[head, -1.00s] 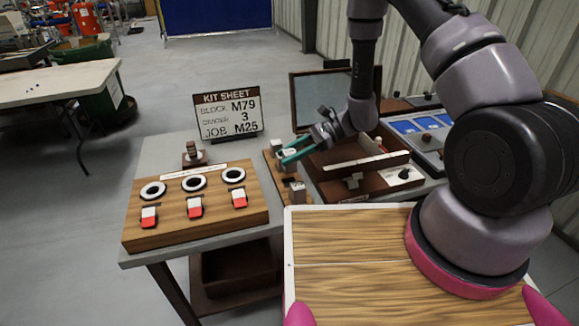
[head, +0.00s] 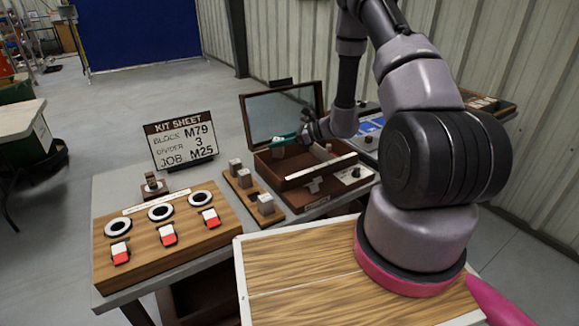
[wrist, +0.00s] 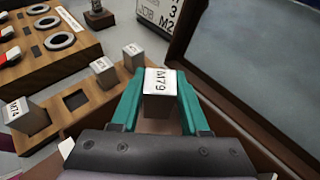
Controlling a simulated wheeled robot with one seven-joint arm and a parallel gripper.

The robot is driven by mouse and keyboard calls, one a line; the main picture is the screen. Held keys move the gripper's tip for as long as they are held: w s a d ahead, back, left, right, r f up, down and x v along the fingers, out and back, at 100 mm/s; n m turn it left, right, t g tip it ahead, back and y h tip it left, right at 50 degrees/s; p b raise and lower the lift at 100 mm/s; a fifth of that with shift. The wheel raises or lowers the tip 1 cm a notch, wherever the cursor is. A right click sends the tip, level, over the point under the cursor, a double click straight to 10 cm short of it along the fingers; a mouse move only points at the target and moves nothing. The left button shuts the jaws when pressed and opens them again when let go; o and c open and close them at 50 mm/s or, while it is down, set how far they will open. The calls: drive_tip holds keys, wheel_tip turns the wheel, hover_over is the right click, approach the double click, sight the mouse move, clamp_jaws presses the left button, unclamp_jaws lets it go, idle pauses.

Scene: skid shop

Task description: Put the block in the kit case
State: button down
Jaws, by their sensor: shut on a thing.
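My gripper (head: 290,138) is shut on a pale block, the M79 block (wrist: 160,92), its label facing up between the teal fingers in the wrist view. In the head view the block is small and hard to make out. The kit case (head: 272,174) is a dark wooden box with its lid standing open behind. My gripper is over the left part of the case, in front of the lid. The kit sheet (head: 182,146) reads block M79, divider 3, job M25.
A wooden rack (head: 249,196) left of the case holds several blocks, one marked M74 (wrist: 16,113), and has an empty slot. A panel with dials and red-white switches (head: 165,238) lies farther left. The raised lid (wrist: 245,55) stands close on the right in the wrist view.

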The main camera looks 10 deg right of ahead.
wheel_tip(320, 180, down, 7)
drive_tip(key=shift+f, duration=0.2)
drive_tip(key=shift+f, duration=0.1)
drive_tip(key=shift+c, duration=2)
unclamp_jaws()
